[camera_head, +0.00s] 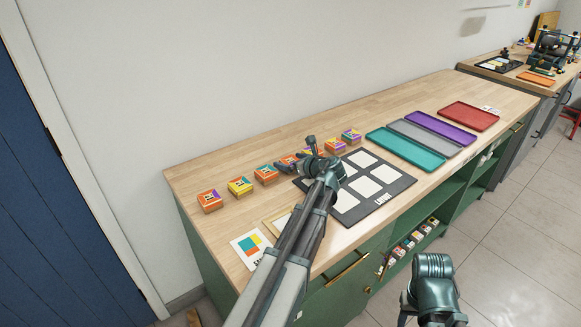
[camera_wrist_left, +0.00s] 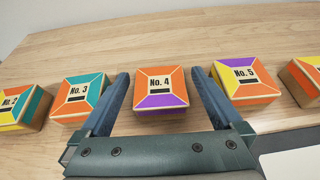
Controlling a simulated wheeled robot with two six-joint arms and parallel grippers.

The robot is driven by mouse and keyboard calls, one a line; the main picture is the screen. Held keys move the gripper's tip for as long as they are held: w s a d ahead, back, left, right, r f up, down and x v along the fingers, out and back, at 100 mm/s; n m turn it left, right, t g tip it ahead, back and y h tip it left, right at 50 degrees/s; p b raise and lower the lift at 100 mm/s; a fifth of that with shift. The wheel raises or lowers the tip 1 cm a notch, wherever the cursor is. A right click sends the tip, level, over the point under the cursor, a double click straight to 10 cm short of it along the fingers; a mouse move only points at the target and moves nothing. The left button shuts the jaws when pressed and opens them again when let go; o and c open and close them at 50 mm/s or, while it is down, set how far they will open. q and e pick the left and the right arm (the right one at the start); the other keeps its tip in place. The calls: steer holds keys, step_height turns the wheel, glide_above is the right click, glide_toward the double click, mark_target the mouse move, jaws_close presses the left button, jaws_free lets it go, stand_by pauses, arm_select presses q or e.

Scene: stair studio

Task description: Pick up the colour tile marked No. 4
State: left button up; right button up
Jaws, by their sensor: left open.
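My left gripper (camera_wrist_left: 161,82) is open, with one finger on each side of tile No. 4 in the left wrist view. Small gaps show between the fingers and the tile. In the head view the left gripper hides part of the row's middle. My right gripper's fingers do not show; only a dark arm part of mine is at the lower right.
Tile No. 3 (camera_wrist_left: 80,97) and tile No. 5 (camera_wrist_left: 243,81) sit close outside my fingers. A dark layout board (camera_head: 381,207) with white squares lies in front of the row. Teal (camera_head: 405,149), grey, purple and red (camera_head: 468,116) trays lie further right. A wall stands behind.

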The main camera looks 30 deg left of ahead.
mark_target(291, 160)
arm_select(q)
steer(key=c, duration=1.4)
steer(key=shift+o, duration=0.2)
steer(key=shift+r, duration=0.15)
steer(key=shift+r+p, duration=0.95)
steer(key=shift+p, duration=0.15)
step_height(291, 160, up, 2)
steer(key=shift+r+p, duration=0.1)
steer(key=shift+p, duration=0.95)
steer(key=s+d, duration=0.3)
steer(key=s, duration=0.1)
steer(key=s+d, duration=0.3)
steer(key=s, duration=0.1)
steer(key=s+d, duration=0.4)
steer(key=shift+s+r+p, duration=0.35)
steer(key=shift+p, duration=0.05)
